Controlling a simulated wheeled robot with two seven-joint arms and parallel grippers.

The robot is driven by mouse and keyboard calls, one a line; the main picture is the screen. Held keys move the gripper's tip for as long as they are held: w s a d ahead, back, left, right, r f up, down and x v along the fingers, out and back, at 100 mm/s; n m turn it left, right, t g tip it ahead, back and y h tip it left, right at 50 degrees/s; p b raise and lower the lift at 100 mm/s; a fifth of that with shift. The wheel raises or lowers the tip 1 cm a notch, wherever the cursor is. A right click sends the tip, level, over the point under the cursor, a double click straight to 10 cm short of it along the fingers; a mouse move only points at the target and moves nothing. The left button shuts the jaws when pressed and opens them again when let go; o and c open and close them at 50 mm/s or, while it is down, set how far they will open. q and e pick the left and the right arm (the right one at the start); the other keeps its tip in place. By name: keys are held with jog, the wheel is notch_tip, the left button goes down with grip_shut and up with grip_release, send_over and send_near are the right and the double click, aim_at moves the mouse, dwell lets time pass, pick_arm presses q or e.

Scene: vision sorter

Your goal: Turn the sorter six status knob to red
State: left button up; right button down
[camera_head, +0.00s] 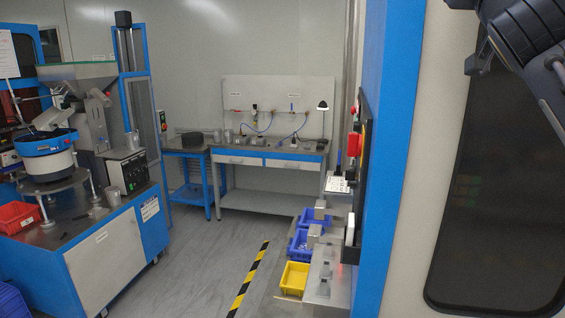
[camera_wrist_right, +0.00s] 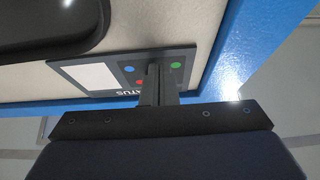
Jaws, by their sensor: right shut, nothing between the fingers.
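In the right wrist view a dark status panel (camera_wrist_right: 188,58) is fixed to a pale machine wall beside a blue frame edge. It has a white blank area, a green dot (camera_wrist_right: 176,65), a red dot (camera_wrist_right: 128,69), a blue dot close to the red one, and partly covered upside-down lettering. My right gripper (camera_wrist_right: 155,72) is shut, with its fingers together reaching to the panel between the green and red dots. The fingers hide the knob, so its pointing direction and any contact cannot be told. My left gripper is out of view.
The blue frame edge (camera_wrist_right: 235,50) runs beside the panel. In the head view, the machine's blue post (camera_head: 385,150) and dark window (camera_head: 500,200) stand close on the right. Yellow and blue bins sit left of the post. The grey floor (camera_head: 205,255) is open.

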jog(key=s+a+b, duration=0.1)
jog(key=s+b, duration=0.1)
jog(key=s, duration=0.4)
jog(key=shift+a+f, duration=0.3)
jog(key=shift+r, duration=0.1)
